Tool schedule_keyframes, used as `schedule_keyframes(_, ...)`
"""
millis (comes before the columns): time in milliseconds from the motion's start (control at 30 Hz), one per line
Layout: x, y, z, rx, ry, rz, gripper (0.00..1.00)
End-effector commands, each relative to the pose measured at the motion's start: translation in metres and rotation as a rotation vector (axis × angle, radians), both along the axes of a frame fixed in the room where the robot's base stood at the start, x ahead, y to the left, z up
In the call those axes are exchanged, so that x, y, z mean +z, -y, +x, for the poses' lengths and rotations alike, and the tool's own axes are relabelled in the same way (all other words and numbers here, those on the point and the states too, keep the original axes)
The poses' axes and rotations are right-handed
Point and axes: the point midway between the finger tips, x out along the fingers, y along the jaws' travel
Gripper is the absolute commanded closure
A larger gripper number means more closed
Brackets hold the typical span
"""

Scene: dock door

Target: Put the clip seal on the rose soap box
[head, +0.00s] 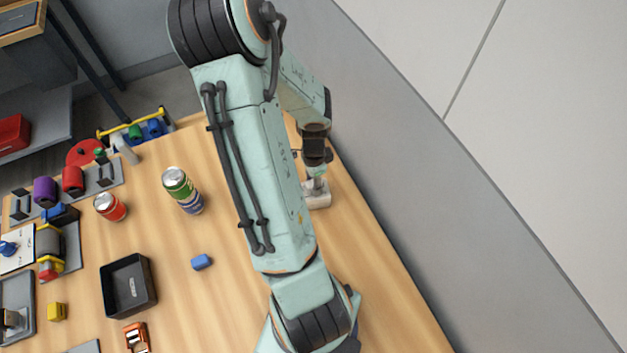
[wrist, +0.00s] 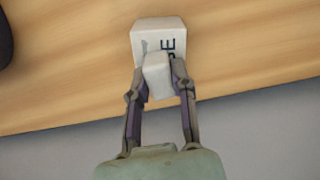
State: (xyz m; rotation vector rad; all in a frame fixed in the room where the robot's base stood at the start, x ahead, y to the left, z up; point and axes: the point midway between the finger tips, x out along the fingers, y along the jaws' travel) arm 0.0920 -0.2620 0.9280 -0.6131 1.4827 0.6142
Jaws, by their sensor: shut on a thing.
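The rose soap box (wrist: 157,31) is a pale box with dark lettering, partly covered, ending in "SE". It sits on the wooden table near its edge. In the head view the box (head: 322,198) shows just beyond my arm. My gripper (wrist: 159,72) is shut on the clip seal (wrist: 156,82), a small whitish block between the two fingertips. The clip seal overlaps the box in the wrist view; I cannot tell whether they touch. In the head view my gripper (head: 316,180) is directly over the box, and the clip seal is hard to make out.
A stack of cans (head: 184,190), a red can (head: 110,207), a blue block (head: 202,262) and a black tray (head: 147,302) stand left of my arm. Several coloured items crowd the far left. A grey wall (head: 400,190) runs close along the table's right edge.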

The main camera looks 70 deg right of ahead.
Motion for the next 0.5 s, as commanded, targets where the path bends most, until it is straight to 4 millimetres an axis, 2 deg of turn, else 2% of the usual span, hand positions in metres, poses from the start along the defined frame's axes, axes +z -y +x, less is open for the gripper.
schedule_keyframes(200, -0.0025, -0.0002, -0.0001, 0.0, -0.001, 0.001, 0.92)
schedule_keyframes(233, -0.003, -0.0001, 0.0, 0.001, -0.001, 0.001, 0.74)
schedule_keyframes(300, -0.0026, -0.0001, 0.0001, 0.001, -0.001, 0.001, 0.52)
schedule_keyframes(500, -0.0024, -0.0001, 0.0001, 0.001, -0.001, 0.001, 0.51)
